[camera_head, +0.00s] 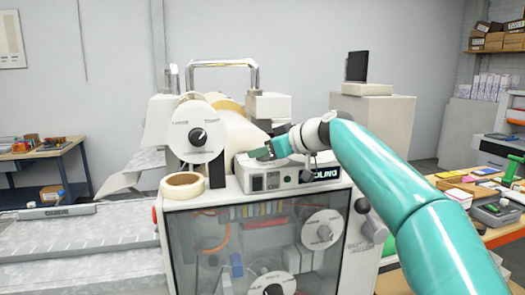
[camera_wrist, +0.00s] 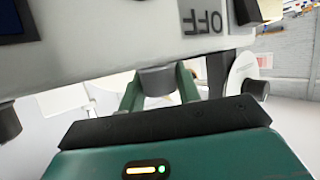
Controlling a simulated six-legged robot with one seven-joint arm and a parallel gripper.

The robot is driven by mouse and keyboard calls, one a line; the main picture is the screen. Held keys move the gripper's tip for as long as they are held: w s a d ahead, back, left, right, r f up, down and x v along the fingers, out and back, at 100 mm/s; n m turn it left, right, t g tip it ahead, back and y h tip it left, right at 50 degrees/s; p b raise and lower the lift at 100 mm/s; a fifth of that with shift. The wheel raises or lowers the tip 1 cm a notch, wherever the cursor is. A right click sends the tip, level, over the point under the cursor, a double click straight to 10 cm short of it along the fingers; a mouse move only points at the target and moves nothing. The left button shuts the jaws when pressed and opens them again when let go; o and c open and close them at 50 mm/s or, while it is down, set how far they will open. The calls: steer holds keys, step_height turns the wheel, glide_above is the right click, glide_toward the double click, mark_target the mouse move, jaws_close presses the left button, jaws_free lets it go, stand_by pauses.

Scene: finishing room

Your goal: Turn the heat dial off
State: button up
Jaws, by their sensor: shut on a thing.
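A white laminating machine (camera_head: 225,185) stands in the middle of the head view, with a control panel on its upper front. My gripper (camera_head: 262,153) reaches this panel from the right, above its small dark switches (camera_head: 265,182). In the wrist view, my green fingers (camera_wrist: 158,88) stand on either side of a short grey round knob (camera_wrist: 157,80) and are shut on it. This appears to be the heat dial. An upside-down "OFF" label (camera_wrist: 203,20) shows on the panel beside it. In the head view my gripper hides the knob, and its pointer setting cannot be read.
A white disc with a black knob (camera_head: 198,136) sits left of my gripper. A tape roll (camera_head: 183,184) lies on the machine's left ledge. More round knobs (camera_head: 323,230) are lower on the front. A cluttered bench (camera_head: 490,200) stands right.

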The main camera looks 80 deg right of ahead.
steer(key=shift+f+n+t+y, duration=0.1)
steer(key=shift+n+t+y, duration=0.4)
steer(key=shift+n+y, duration=1.3)
steer(key=shift+y, duration=0.3)
steer(key=o, duration=1)
steer(key=shift+s, duration=0.1)
steer(key=v, duration=1.3)
steer(key=shift+s+r, duration=0.2)
steer(key=shift+s, duration=0.1)
steer(key=shift+c, duration=0.2)
